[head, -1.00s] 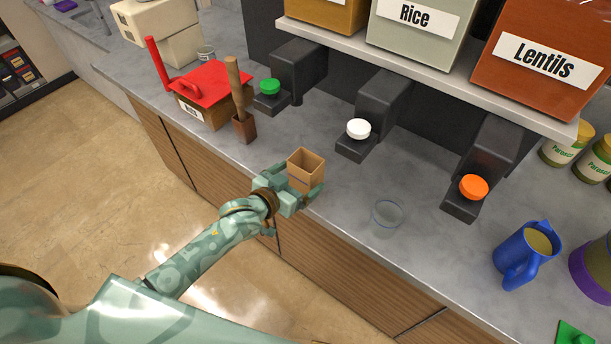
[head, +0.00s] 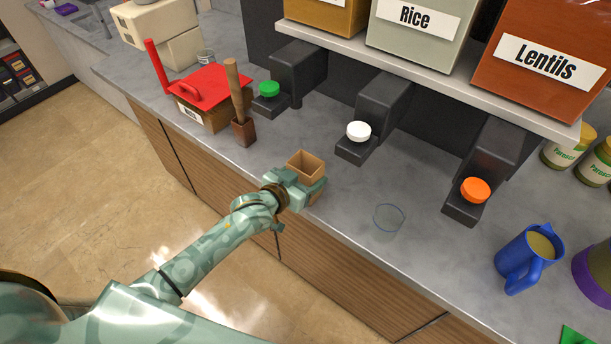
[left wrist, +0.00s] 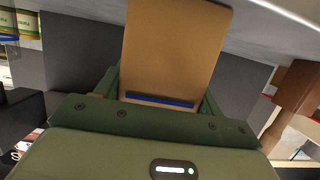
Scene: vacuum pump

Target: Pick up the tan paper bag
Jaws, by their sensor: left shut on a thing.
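The tan paper bag (head: 306,166) is open-topped and upright at the front edge of the counter in the head view. My left gripper (head: 305,186) is around its body and shut on it, with the arm coming in from the lower left. In the left wrist view the bag (left wrist: 177,50) stands between the green fingers of the gripper (left wrist: 160,88), filling the middle of the picture. The gripper hides the lower part of the bag in the head view, so I cannot tell whether its bottom touches the counter. My right gripper is not in view.
A clear glass (head: 388,218) stands right of the bag. A red-lidded box (head: 205,90) and a wooden holder (head: 243,131) with a handle stand to the left. Dispensers with green, white (head: 358,131) and orange knobs are behind. A blue jug (head: 528,257) is at the right.

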